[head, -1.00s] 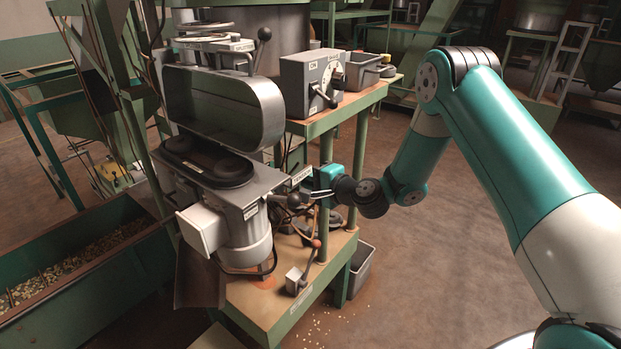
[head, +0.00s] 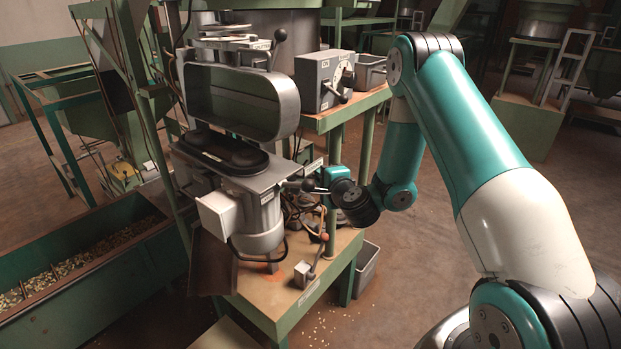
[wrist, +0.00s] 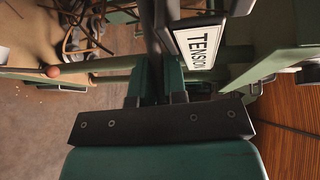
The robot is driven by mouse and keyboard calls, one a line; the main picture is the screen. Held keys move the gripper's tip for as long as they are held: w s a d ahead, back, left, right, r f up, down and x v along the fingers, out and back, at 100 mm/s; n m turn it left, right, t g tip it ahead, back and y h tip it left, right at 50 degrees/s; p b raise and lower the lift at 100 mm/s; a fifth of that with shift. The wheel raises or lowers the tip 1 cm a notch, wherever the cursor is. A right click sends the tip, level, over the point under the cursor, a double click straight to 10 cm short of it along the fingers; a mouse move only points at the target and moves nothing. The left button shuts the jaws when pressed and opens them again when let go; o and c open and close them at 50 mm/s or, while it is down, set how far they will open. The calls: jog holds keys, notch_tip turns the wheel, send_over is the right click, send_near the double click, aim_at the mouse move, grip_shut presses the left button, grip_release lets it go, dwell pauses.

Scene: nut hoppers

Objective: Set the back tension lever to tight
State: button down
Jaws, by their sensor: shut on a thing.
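The grey nut machine (head: 252,180) stands on the left of the green bench. A short lever with a dark round knob (head: 307,185) sticks out of its right side. My gripper (head: 319,188) is at this lever, shut on it; its fingers are small and partly hidden in the head view. In the wrist view, a dark bar (wrist: 158,40) runs up from between the jaws, beside a white label reading TENSION (wrist: 200,46). The lever's setting marks cannot be read, and I cannot tell whether it stands at tight.
Another dark-knobbed lever (head: 279,36) stands upright at the machine's top. An orange-knobbed lever (head: 323,237) rises from the bench's lower shelf (head: 262,290). A grey control box (head: 325,80) sits on the upper shelf. A green trough (head: 85,268) lies left. Floor at right is open.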

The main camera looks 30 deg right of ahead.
jog(key=shift+s+d+f, duration=0.15)
jog(key=shift+d, duration=0.2)
jog(key=c, duration=1.4)
grip_release()
jog(key=shift+o, duration=1.1)
jog(key=shift+s+d+h, duration=0.1)
jog(key=shift+d+h, duration=0.15)
jog(key=shift+h, duration=0.05)
jog(key=shift+a, duration=0.3)
